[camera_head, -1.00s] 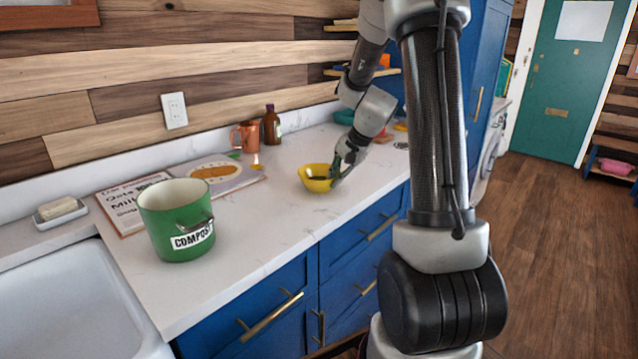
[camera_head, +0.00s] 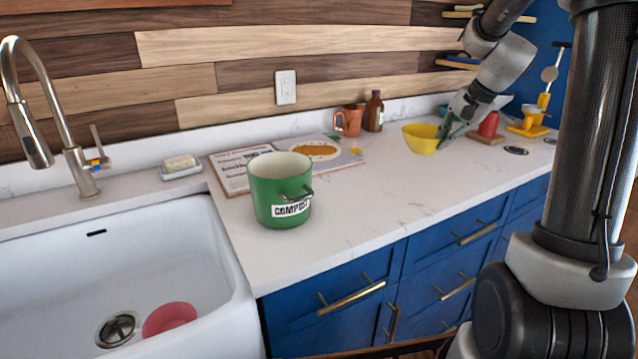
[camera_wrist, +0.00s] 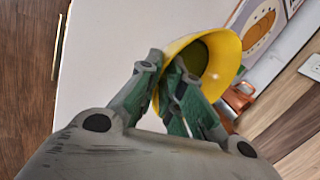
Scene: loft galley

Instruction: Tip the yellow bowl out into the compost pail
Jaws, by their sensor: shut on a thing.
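The yellow bowl (camera_head: 421,140) is held at its right side by my gripper (camera_head: 445,134) and appears a little above the counter, beyond and to the right of the pail. In the wrist view, my gripper (camera_wrist: 172,80) is shut on the rim of the bowl (camera_wrist: 226,58). A dark olive area shows inside the bowl; I cannot tell what it is. The green compost pail (camera_head: 268,200), with a label and a side handle, stands upright on the counter near the sink. Its cream inner wall shows, but its bottom is hidden.
A copper mug (camera_head: 350,121) and brown bottle (camera_head: 374,111) stand by the wall. A picture board (camera_head: 325,152) lies behind the pail. A red item (camera_head: 489,124) and yellow stand (camera_head: 530,124) are right of the bowl. The sink (camera_head: 60,275) is left. Front counter is clear.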

